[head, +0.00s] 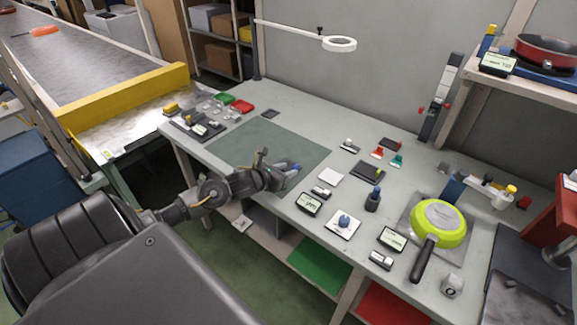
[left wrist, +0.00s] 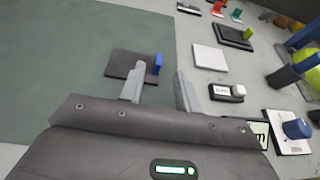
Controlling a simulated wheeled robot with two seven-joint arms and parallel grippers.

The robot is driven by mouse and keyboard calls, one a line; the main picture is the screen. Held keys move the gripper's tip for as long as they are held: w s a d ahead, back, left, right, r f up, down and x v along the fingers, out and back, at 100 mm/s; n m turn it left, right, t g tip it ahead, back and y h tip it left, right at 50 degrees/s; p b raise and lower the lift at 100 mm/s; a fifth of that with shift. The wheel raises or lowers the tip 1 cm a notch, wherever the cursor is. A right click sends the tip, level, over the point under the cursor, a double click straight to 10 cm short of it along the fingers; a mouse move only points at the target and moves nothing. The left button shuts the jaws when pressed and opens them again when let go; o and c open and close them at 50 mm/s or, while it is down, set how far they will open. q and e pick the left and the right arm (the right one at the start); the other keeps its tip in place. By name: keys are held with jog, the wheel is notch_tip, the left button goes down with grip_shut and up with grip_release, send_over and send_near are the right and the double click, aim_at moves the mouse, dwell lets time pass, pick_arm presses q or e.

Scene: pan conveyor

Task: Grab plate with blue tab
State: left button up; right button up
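A dark square plate (left wrist: 122,66) with an upright blue tab (left wrist: 157,63) at its right edge lies flat on the green mat (left wrist: 50,75). My left gripper (left wrist: 160,68) is open and empty. In the left wrist view the blue tab shows between the two fingertips, with the left finger overlapping the plate. I cannot tell whether the fingers touch it. In the head view my left gripper (head: 288,169) hangs low over the right part of the mat and hides most of the plate. My right gripper is not in view.
A plain white plate (left wrist: 209,57), a small labelled block (left wrist: 226,92) and a white plate with a blue knob (left wrist: 290,146) lie right of the gripper. A green pan (head: 439,222) stands farther right. The mat's left part (head: 235,142) is clear.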

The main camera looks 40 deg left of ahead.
aim_at(294, 167)
pick_arm(q)
jog(key=p+x, duration=0.1)
jog(key=x, duration=0.3)
jog(key=shift+w, duration=0.1)
jog(key=shift+c, duration=0.3)
jog(key=shift+a, duration=0.1)
grip_shut()
